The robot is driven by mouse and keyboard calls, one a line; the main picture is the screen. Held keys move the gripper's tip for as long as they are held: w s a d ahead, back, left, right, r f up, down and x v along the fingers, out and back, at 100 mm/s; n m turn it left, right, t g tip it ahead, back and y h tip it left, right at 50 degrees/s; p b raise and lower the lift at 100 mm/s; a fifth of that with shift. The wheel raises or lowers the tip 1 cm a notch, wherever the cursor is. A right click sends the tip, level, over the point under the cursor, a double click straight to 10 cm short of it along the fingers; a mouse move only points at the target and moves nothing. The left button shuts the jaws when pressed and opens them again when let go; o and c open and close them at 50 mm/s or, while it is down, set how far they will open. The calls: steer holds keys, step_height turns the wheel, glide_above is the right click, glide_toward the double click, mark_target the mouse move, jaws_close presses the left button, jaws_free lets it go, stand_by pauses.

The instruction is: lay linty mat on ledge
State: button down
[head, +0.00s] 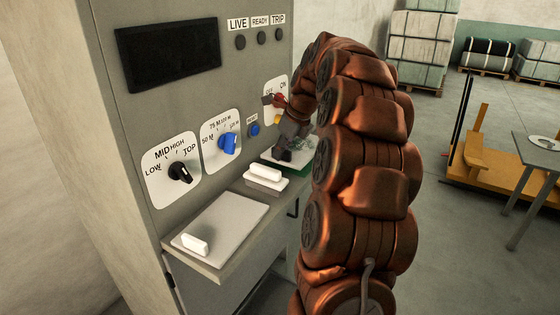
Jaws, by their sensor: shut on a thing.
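The ledge (193,261) juts out from the grey control panel. A flat light grey sheet (228,222) lies on its near part, with a white block (195,244) on its left front corner. My gripper (286,153) points down over the ledge's far end, partly hidden by my arm. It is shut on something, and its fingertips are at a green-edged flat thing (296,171). I cannot tell if this thing is the held one. I cannot tell which thing is the linty mat.
Another white block (265,173) lies on a white slab (264,184) mid-ledge. Above are a black knob (180,172), a blue knob (227,144) and a red handle (273,100) close to my gripper. A grey table (545,150) stands at right.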

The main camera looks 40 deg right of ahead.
step_height(320, 180, down, 2)
steer(key=shift+f+p, duration=0.25)
steer(key=shift+p, duration=0.1)
steer(key=shift+w+f, duration=0.2)
steer(key=shift+f, duration=0.4)
steer(key=c, duration=1.2)
jaws_free()
steer(key=b+v, duration=0.1)
steer(key=v, duration=1.1)
steer(key=shift+b, duration=0.4)
